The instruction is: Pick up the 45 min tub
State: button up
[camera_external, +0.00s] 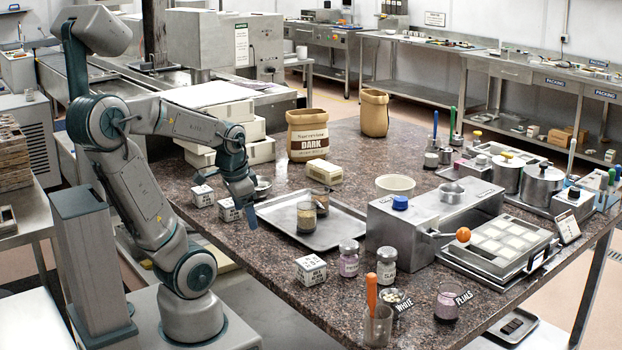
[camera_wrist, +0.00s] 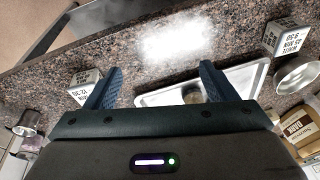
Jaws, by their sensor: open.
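My gripper (camera_external: 246,202) is open and empty, pointing down above the worktop's left edge beside the metal tray. In the wrist view its two fingers (camera_wrist: 160,72) are wide apart with bare granite between the tips. A white labelled tub (camera_wrist: 286,38) sits at upper right in the wrist view; its upside-down label appears to read 45 MIN. Another white tub (camera_wrist: 85,86) lies beyond the left finger, its label only partly legible. In the external view, similar white tubs stand at the left edge (camera_external: 202,195), beside my gripper (camera_external: 228,209), and at the front (camera_external: 311,270).
The metal tray (camera_external: 334,234) holds brown-filled glasses (camera_external: 306,217). A metal bowl (camera_external: 262,187) is close to my gripper. Jars (camera_external: 348,258) stand front centre, the DARK bag (camera_external: 307,135) at the back, and a grey machine (camera_external: 400,235) to the right.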

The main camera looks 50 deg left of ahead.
jog(key=d+r+n+t+h+p, duration=0.1)
jog(key=d+r+p, duration=0.45)
jog(key=r, duration=0.35)
jog(key=d+r+n+t+p, duration=0.1)
jog(key=d+r+p, duration=0.3)
jog(key=r+p, duration=0.3)
jog(key=n+g+b, duration=0.5)
jog(key=n+b, duration=1.3)
jog(key=b, duration=0.7)
send_near(229, 202)
jog(key=f, duration=0.3)
jog(key=f+b, duration=0.1)
jog(key=f, duration=0.1)
jog(key=shift+s+d+f, duration=0.1)
jog(key=shift+s+f, duration=0.15)
jog(key=shift+w+f+b, duration=0.15)
jog(key=shift+f+b, duration=0.25)
jog(key=shift+f, duration=2.55)
jog(key=c, duration=1.1)
